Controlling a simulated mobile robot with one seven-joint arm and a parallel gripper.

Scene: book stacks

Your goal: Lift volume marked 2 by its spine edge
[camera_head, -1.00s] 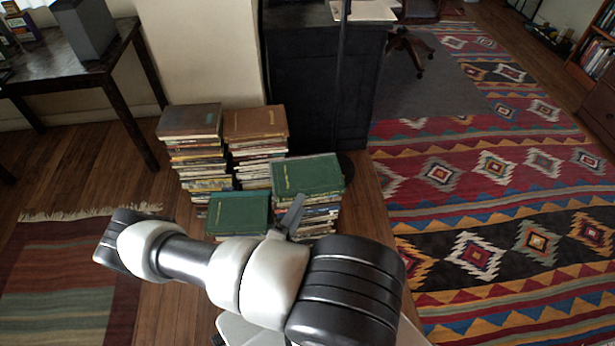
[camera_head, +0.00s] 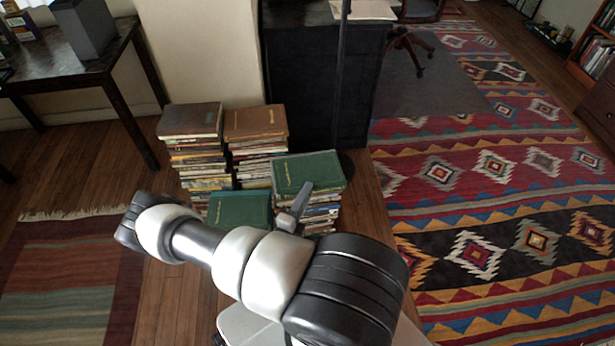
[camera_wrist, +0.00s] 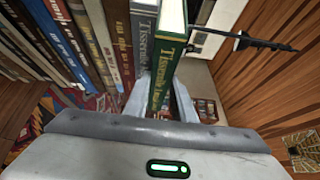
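Two green-covered volumes lie on top of the front stacks in the head view, one on the right stack (camera_head: 307,172) and one on the left stack (camera_head: 238,208). No number is readable on either. My gripper (camera_head: 294,212) is partly hidden by my arm and shows in front of the right stack. In the wrist view, a green volume with a gold-lettered spine (camera_wrist: 167,60) reaches in between my two grey fingers (camera_wrist: 158,108). The fingers are apart, one on each side of its spine edge. I cannot tell whether they touch it.
Two taller stacks stand behind, topped by a dark book (camera_head: 190,119) and a brown book (camera_head: 255,121). A black cabinet (camera_head: 315,85) is close behind. In the wrist view, several other spines (camera_wrist: 85,40) are left of the fingers.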

